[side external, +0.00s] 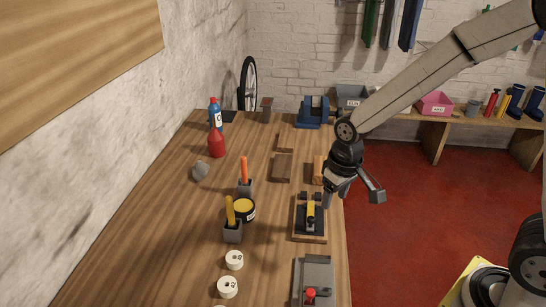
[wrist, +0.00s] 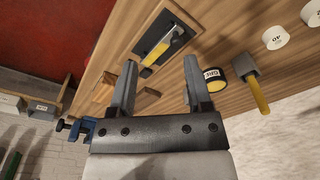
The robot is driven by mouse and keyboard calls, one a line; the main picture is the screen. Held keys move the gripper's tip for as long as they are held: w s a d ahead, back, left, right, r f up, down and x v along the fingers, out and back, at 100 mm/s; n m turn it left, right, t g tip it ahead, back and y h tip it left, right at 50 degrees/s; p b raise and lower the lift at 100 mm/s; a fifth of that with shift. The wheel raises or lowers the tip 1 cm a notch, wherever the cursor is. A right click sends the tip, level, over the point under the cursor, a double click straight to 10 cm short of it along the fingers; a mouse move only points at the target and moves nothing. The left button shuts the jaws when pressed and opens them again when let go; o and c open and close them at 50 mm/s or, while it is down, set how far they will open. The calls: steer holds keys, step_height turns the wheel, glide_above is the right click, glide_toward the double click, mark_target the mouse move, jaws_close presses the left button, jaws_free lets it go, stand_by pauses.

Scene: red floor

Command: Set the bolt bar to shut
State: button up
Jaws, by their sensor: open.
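The bolt bar (side external: 311,211) appears to be the yellow-sleeved bar on a black plate with a wooden base (side external: 297,236), near the right edge of the bench. In the wrist view the bar (wrist: 160,50) shows yellow with a bare metal end, lying along the dark plate beyond my fingertips. Whether it is shut or open I cannot tell. My gripper (wrist: 160,65) is open and empty, its fingers pointing toward the plate. In the side view my gripper (side external: 329,197) hangs just above and beside the far right part of the base, and partly overlaps it.
A grey box with a red knob (side external: 310,293) stands nearer the camera. Left of the bolt are a yellow-topped tin (side external: 243,209) and grey holders with an orange handle (side external: 244,170) and a yellow handle (side external: 230,211). Wood blocks (side external: 282,168) and a blue vise (side external: 312,112) lie farther back.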

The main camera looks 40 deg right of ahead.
steer(key=g, duration=0.1)
glide_above(311, 218)
steer(key=shift+f, duration=0.3)
steer(key=shift+f, duration=0.1)
steer(key=shift+f, duration=3.8)
jaws_close()
